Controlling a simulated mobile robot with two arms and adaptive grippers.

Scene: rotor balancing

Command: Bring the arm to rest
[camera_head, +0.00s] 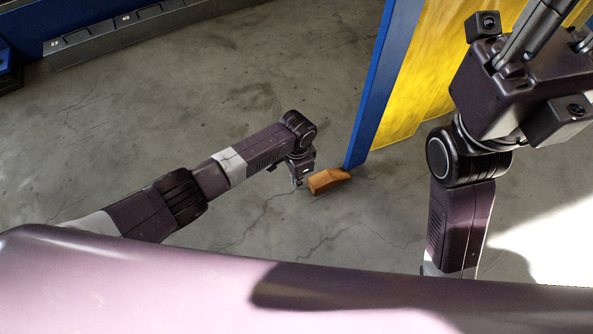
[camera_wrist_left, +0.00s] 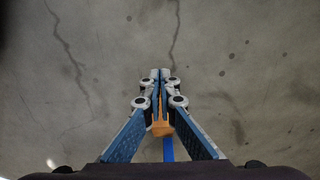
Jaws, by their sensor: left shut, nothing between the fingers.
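My left arm reaches in from the left in the head view, and its gripper (camera_head: 297,183) points down towards the floor. In the left wrist view the fingertips of this gripper (camera_wrist_left: 160,74) are together, with nothing held between them. My right arm stands at the right of the head view. Its gripper (camera_head: 538,30) is raised at the top right edge and cut off by the frame, so its jaw state is unclear.
An orange-brown block (camera_head: 329,181) is just right of my left gripper, by the foot of a blue post (camera_head: 376,90) with a yellow panel (camera_head: 430,70). A grey rail (camera_head: 130,30) runs along the top left. Concrete floor (camera_head: 250,80) between is clear.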

